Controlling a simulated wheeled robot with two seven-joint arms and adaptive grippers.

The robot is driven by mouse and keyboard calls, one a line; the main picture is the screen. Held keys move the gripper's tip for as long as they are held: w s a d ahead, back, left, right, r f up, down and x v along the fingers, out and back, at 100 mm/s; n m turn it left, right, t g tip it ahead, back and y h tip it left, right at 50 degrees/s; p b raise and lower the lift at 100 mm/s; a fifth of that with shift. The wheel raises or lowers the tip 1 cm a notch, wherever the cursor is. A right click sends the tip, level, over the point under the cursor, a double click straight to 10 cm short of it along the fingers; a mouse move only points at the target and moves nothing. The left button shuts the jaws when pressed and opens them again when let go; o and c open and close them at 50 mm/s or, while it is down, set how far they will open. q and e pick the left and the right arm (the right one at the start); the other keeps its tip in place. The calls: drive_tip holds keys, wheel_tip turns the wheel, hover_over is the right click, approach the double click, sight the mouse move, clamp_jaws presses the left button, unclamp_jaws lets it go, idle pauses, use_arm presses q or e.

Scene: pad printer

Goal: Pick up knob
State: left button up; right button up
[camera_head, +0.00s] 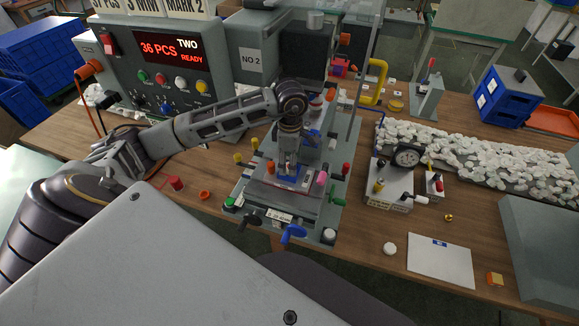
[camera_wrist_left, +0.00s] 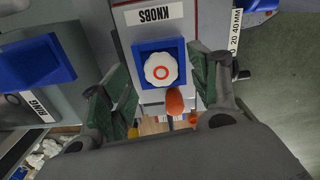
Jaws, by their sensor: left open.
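In the left wrist view a white scalloped knob (camera_wrist_left: 161,69) with a red ring on top sits in a square blue holder (camera_wrist_left: 144,49). My left gripper (camera_wrist_left: 157,66) is open, with one green-padded finger on either side of the knob in the picture; I see no contact. In the head view my left gripper (camera_head: 287,165) points down over the printer's fixture (camera_head: 285,190) and hides the knob. My right gripper is not in view.
Coloured handles surround the fixture, including a blue one (camera_head: 293,234) and a red one (camera_head: 345,170). An orange-red rounded part (camera_wrist_left: 174,102) is close to the holder. A dial gauge block (camera_head: 391,186), a loose white round piece (camera_head: 389,248) and a white sheet (camera_head: 440,261) are on the right.

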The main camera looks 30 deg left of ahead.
use_arm(q)
drive_tip(key=shift+f, duration=0.8)
drive_tip(key=c, duration=0.8)
